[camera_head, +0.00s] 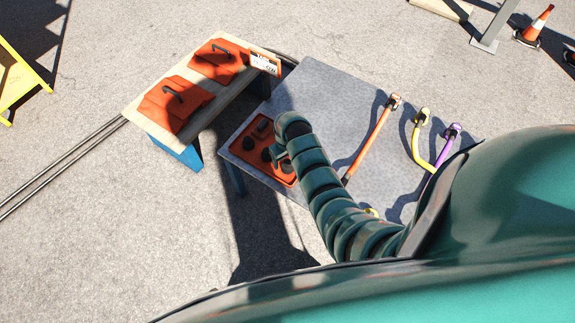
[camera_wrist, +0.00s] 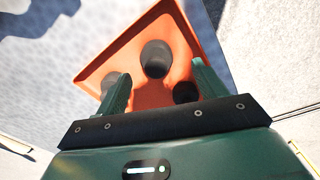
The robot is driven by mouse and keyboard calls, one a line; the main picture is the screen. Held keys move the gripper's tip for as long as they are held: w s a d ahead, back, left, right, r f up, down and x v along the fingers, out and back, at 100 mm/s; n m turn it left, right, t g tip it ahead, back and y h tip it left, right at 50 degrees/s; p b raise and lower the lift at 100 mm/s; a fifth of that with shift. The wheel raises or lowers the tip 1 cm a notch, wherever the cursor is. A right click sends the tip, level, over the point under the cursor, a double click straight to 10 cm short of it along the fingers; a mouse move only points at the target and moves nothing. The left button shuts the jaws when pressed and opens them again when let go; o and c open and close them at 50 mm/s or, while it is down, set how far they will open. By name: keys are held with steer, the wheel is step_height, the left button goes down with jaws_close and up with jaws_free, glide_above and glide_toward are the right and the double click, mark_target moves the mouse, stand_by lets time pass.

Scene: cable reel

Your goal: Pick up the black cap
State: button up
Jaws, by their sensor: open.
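An orange tray (camera_head: 257,163) with several dark round caps sits on the near left part of a grey table. In the wrist view, a black cap (camera_wrist: 156,58) stands in the tray (camera_wrist: 112,62), just beyond and between my fingertips. A second dark cap (camera_wrist: 185,92) is beside the right finger, and a third (camera_wrist: 108,82) is partly hidden behind the left finger. My gripper (camera_wrist: 160,70) is open, its fingers apart with nothing held. In the head view, my gripper (camera_head: 279,153) is over the right side of the tray, and my arm hides part of the tray.
The grey table (camera_head: 325,90) also bears an orange cable (camera_head: 372,137), a yellow one (camera_head: 416,145) and a purple one (camera_head: 443,149) at right. A wooden bench (camera_head: 212,105) with two orange handled pieces stands at left. The table's far middle is clear.

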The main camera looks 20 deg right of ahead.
mark_target(287, 162)
steer(key=shift+w+d+f+p, duration=0.1)
steer(key=shift+d+f+p, duration=0.05)
steer(key=shift+f, duration=0.4)
steer(key=shift+d+f+p, duration=0.1)
steer(key=shift+f+p, duration=0.05)
steer(key=shift+f, duration=1.55)
steer(key=c, duration=1.2)
